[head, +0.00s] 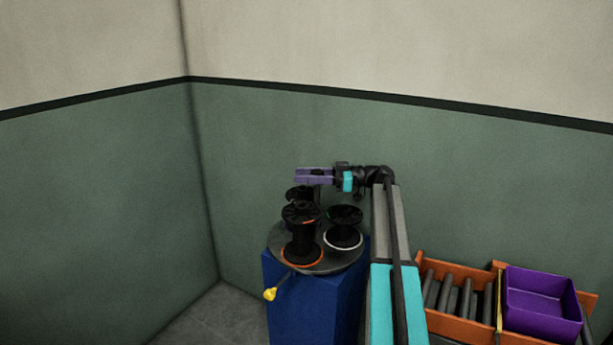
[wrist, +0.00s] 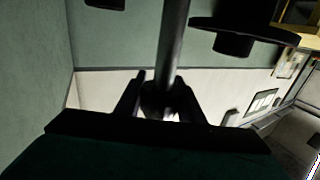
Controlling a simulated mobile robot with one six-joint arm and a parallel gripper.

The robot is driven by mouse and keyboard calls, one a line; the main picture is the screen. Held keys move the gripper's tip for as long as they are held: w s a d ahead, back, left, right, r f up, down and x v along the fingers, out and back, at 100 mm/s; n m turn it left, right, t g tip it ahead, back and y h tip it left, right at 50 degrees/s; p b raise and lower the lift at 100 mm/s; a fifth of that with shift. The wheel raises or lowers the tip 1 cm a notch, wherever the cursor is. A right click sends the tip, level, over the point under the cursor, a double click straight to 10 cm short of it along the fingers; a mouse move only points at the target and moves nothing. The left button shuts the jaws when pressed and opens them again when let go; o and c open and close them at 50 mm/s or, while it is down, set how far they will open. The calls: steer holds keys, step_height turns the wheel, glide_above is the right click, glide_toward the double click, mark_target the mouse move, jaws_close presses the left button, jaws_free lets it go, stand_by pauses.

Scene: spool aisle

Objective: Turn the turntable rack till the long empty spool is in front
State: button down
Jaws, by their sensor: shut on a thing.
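The turntable rack (head: 325,265) is a grey disc on a blue pedestal (head: 310,308). A tall black spool with an orange ring (head: 302,238) stands at its front left. A shorter black spool with a white ring (head: 345,228) stands at the right. Another dark spool (head: 297,192) shows behind the tall one, mostly hidden. I cannot tell for sure which is the long empty spool. My gripper (head: 305,175) is at the back, above the rack. In the wrist view my gripper (wrist: 160,88) is shut on a grey post (wrist: 173,40). A black spool flange (wrist: 245,27) is beside it.
A yellow knob (head: 270,294) sticks out at the rack's front left. An orange crate (head: 455,325) with several dark rollers and a purple bin (head: 538,310) stand at the right. Green and cream walls close in behind and left.

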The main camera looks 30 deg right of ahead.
steer(key=c, duration=1.4)
jaws_free()
steer(key=shift+w+d+r, duration=0.1)
steer(key=shift+o, duration=1.1)
steer(key=v, duration=0.7)
steer(key=shift+b, duration=0.4)
steer(key=shift+r, duration=0.1)
